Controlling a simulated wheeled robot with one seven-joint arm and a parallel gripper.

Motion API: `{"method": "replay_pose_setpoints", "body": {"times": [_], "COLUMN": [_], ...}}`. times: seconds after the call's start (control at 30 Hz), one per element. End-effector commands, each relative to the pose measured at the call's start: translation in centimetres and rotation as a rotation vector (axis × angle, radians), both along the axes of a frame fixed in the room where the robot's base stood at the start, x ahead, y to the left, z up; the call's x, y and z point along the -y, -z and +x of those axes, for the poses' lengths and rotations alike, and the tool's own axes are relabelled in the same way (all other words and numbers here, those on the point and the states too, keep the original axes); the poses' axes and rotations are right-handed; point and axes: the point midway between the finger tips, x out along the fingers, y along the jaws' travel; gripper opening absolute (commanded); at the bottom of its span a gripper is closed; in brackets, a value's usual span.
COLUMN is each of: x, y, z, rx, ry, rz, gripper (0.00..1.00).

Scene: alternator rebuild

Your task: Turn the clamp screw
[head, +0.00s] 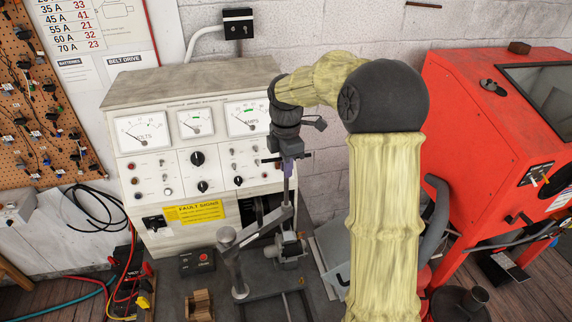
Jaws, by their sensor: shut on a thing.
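My gripper (288,160) points down in front of the white test bench, its fingers small in this view. It is shut on the top of the clamp screw (287,190), a thin upright rod. The screw runs down to a grey clamp arm (257,230) that slopes from a grey post (235,270). A grey metal alternator (289,247) sits below the screw. I cannot tell whether the screw's lower end touches it. My wrist and fingers hide the screw's upper end.
The test bench (140,90) with dials stands close behind my gripper. A black switch box (197,260) and a wooden block (198,304) lie left of the post. A red cabinet (450,130) stands right of my arm.

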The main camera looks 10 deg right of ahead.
Motion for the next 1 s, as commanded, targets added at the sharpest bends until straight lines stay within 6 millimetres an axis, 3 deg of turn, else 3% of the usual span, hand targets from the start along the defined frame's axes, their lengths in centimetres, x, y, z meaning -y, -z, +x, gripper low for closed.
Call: {"method": "replay_pose_setpoints", "body": {"times": [0.03,0.1,0.13,0.57,1.0], "x": [0.1,0.1,0.1,0.0,0.0], "y": [-0.2,-0.1,-0.1,-0.9,-8.5], "z": [0.1,0.1,0.1,0.1,0.1], "rx": [0.005,0.004,0.004,0.004,0.006], "ry": [0.001,0.001,0.001,0.002,0.002], "rz": [-0.001,-0.001,0.000,0.000,0.000], "gripper": [0.20,0.33,0.35,0.35,0.35]}}
